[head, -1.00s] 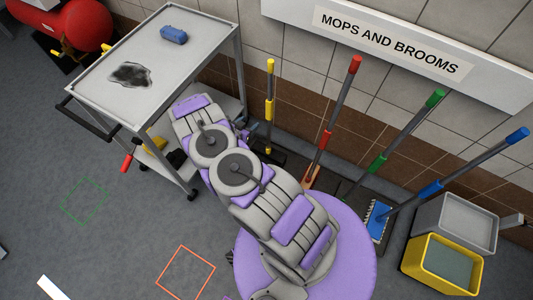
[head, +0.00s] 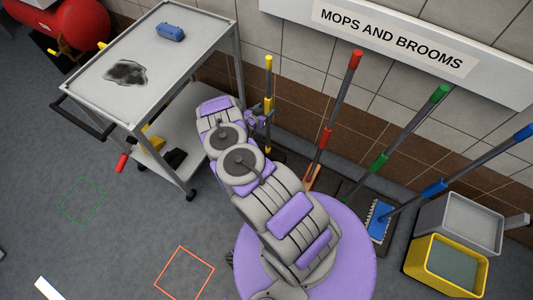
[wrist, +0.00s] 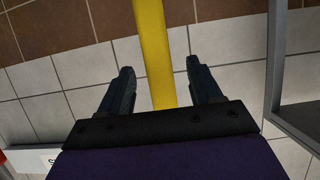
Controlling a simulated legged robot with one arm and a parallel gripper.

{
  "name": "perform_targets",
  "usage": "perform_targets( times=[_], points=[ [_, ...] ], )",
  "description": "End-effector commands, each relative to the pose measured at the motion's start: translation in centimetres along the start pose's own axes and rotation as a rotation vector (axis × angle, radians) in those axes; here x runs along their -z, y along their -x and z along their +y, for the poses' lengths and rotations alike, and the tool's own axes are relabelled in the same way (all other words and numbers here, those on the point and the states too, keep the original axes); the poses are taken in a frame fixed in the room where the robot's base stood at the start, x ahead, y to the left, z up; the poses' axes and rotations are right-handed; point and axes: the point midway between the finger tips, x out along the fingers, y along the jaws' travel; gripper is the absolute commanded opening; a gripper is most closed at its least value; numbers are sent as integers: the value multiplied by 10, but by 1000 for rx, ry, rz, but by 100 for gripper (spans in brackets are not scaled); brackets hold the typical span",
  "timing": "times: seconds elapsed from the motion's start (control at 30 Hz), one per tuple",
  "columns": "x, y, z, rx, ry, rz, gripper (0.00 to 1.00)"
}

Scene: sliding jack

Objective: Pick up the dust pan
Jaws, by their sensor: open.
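The dust pan appears to be the yellow-and-grey handled tool (head: 268,75) leaning upright against the wall. Its dark base near the floor is partly hidden behind my arm. My gripper (head: 262,117) is beside the middle of this handle. In the wrist view, the yellow handle (wrist: 153,50) passes between the two dark fingers of my gripper (wrist: 160,67).
A grey cart (head: 238,60) stands left of the handle, its frame close to my gripper. Red (head: 341,95), green (head: 408,130) and blue (head: 470,165) handled tools lean to the right. Grey (head: 460,215) and yellow (head: 425,275) bins stand far right. Floor at left is mostly clear.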

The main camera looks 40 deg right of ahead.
Motion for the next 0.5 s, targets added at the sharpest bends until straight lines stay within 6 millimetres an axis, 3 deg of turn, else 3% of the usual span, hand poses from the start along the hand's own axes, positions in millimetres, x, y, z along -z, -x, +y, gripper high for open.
perform_targets(
  times=[0.5],
  points=[
    [-7,-52,3,1,1,-1,64]
  ],
)
